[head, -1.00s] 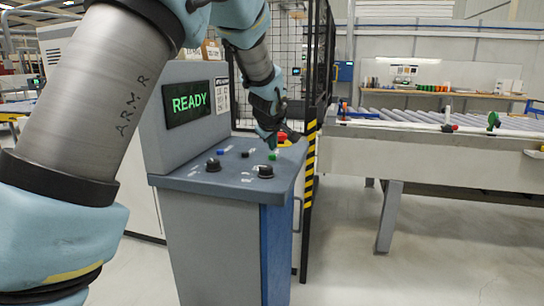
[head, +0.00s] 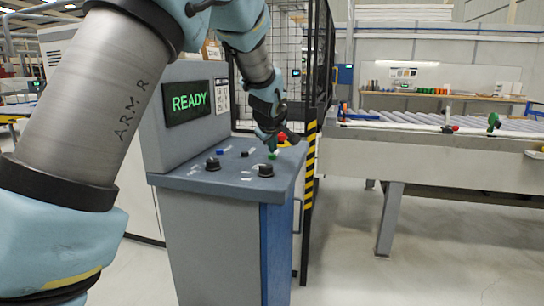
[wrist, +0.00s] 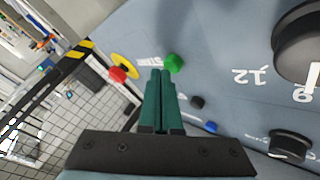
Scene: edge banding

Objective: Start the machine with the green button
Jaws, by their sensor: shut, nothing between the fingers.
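The green button (wrist: 175,63) sits on the grey control panel (wrist: 225,40) beside white lettering that reads START. My gripper (wrist: 161,72) is shut and empty, with its green fingertips just beside the button in the wrist view. I cannot tell whether they touch it. In the head view my gripper (head: 272,148) points down at the right rear of the panel top, and the green button (head: 272,156) shows just below the fingertips. The console's screen (head: 189,102) reads READY in green.
A red stop button (wrist: 117,74) on a yellow base is near the panel's edge. Black knobs (head: 265,170), a small black button (wrist: 197,102) and a blue button (wrist: 211,127) are also on the panel. A mesh fence (head: 300,60) stands behind, with a roller conveyor (head: 430,118) at right.

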